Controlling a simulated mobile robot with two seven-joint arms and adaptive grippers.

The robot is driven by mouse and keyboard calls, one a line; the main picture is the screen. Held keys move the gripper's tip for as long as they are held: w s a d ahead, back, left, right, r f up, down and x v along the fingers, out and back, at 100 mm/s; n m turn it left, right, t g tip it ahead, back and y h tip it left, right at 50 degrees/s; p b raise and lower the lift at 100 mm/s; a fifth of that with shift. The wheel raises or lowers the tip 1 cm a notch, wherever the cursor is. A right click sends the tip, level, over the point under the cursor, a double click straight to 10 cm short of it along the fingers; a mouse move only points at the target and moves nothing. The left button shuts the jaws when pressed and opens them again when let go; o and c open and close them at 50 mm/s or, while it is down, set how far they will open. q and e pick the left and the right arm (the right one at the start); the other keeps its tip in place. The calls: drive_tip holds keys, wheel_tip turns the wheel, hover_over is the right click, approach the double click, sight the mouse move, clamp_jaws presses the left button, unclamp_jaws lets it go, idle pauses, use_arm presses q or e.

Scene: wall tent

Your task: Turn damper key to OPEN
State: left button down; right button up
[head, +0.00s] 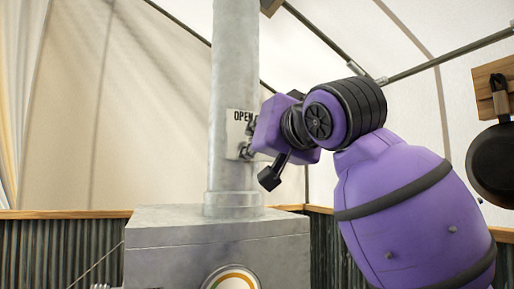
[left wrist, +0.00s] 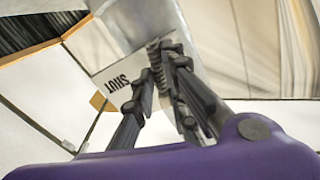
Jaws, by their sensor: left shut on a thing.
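The damper key shows in the left wrist view as a grey coiled handle (left wrist: 156,63) between my fingertips. It is in front of a pale plate (head: 234,124) on the grey stovepipe (head: 234,62). The plate reads OPEN in the head view and SHUT (left wrist: 118,84) in the left wrist view. My left gripper (head: 247,141) is at the plate, its fingers (left wrist: 163,72) shut on the key. In the head view, the purple gripper body and wrist hide most of the key and part of the plate. My right gripper is not in view.
The pipe rises from a grey metal stove top (head: 165,217), with a round gauge (head: 232,279) on its front. A black pan (head: 493,160) hangs at the right. Canvas walls and tent poles stand behind. The space left of the pipe is clear.

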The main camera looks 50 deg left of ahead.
use_arm(q)
drive_tip(key=shift+n, duration=0.6)
drive_tip(key=shift+n+b, duration=0.3)
drive_tip(key=shift+n, duration=0.7)
drive_tip(key=c, duration=1.7)
unclamp_jaws()
drive_tip(key=shift+c, duration=0.2)
